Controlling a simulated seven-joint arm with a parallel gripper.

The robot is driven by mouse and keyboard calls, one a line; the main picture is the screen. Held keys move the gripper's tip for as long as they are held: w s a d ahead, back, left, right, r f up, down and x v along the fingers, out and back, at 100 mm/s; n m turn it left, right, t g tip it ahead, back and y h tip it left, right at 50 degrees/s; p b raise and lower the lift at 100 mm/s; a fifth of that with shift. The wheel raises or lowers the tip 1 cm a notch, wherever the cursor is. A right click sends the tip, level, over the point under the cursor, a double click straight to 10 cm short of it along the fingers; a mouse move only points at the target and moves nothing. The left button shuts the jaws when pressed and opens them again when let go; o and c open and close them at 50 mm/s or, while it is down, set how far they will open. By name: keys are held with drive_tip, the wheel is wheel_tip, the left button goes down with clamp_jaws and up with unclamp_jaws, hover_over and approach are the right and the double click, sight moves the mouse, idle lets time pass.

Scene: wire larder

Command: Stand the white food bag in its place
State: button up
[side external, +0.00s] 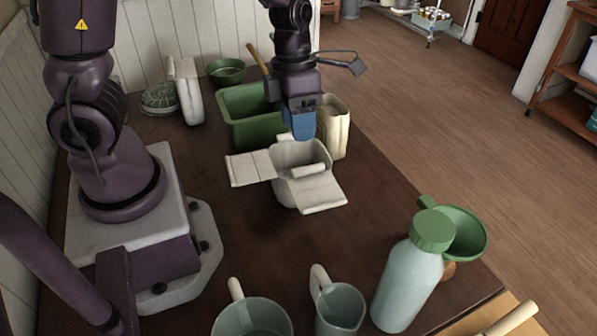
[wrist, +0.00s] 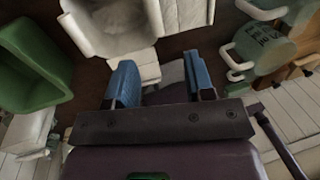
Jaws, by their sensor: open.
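No object is clearly recognisable as the white food bag. A white open-topped container (side external: 300,195) with flaps spread outward stands mid-table in the side view; it also shows at the top left of the wrist view (wrist: 115,40). A white upright piece (side external: 190,98) stands farther back, and a cream upright container (side external: 336,128) stands behind my gripper. My gripper (side external: 303,128) hangs pointing down, just above the rear of the open container. Its blue fingers (wrist: 161,82) are apart with nothing between them. Contact with the container cannot be told.
A green bin (side external: 238,112) stands close behind the open container. A green bowl (side external: 226,71) is at the back. The dark tabletop (side external: 215,195) is clear left of the container.

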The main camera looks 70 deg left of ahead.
sight(295, 176)
drive_tip(key=f, duration=0.3)
drive_tip(key=d+f, duration=0.1)
drive_tip(key=f, duration=0.4)
drive_tip(key=shift+s+d+f, duration=0.1)
drive_tip(key=shift+d+f, duration=0.05)
drive_tip(key=shift+f, duration=0.25)
clamp_jaws()
